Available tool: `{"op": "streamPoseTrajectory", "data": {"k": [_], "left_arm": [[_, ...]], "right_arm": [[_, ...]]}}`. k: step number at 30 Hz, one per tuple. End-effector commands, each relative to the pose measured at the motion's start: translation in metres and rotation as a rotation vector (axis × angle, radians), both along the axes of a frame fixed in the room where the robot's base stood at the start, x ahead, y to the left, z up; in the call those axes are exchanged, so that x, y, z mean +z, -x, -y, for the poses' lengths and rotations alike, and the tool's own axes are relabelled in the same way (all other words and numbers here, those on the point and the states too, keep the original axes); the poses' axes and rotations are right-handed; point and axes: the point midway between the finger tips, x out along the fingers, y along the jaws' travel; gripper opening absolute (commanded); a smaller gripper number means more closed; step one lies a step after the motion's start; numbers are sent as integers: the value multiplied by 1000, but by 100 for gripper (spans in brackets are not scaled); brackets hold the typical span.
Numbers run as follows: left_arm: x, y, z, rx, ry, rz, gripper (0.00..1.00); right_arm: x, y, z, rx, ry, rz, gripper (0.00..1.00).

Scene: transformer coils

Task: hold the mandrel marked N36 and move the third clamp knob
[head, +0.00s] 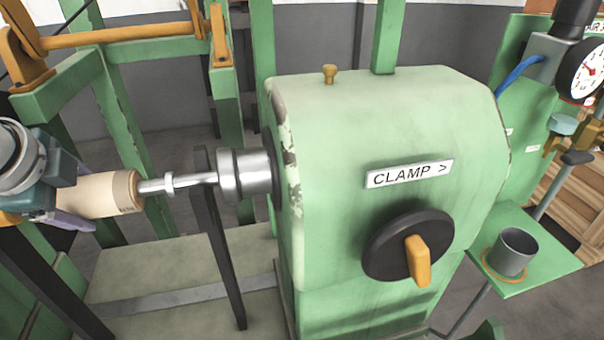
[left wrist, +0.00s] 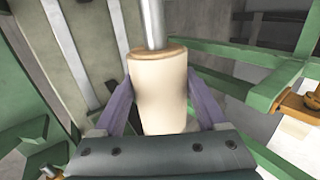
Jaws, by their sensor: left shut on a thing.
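The mandrel (head: 103,195) is a cream cylinder with a brown end ring and a metal shaft. Its shaft points right toward the steel chuck (head: 245,173) on the green machine, and the tip seems to reach the chuck. My left gripper (head: 75,205) is shut on the cream part; in the left wrist view purple fingers flank the mandrel (left wrist: 158,90). No N36 mark can be read. The clamp knob (head: 418,262) is a black disc with an orange handle pointing down, below the "CLAMP >" label (head: 409,174). My right gripper is not in view.
The green machine housing (head: 340,130) fills the middle. At right a grey cup (head: 513,252) stands on a green shelf (head: 545,260), below a pressure gauge (head: 588,72). Green posts and a dark slanted bar (head: 218,240) stand close to the shaft. The space before the knob is clear.

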Motion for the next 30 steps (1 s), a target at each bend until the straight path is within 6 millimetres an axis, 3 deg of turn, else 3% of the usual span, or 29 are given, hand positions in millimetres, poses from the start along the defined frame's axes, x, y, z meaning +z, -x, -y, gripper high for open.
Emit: {"op": "streamPoseTrajectory", "data": {"k": [1,4,5,11,21,30], "left_arm": [[-2,-1,12,-20,23,3,0],[-2,-1,12,-20,24,4,0],[-2,-1,12,-20,23,3,78],[-1,-1,9,-14,17,3,100],[4,1,6,-9,13,4,100],[42,26,13,-13,12,4,100]], "right_arm": [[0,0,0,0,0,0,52],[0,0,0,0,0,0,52],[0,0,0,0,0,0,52],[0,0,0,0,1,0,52],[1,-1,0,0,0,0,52],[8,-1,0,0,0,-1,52]]}}
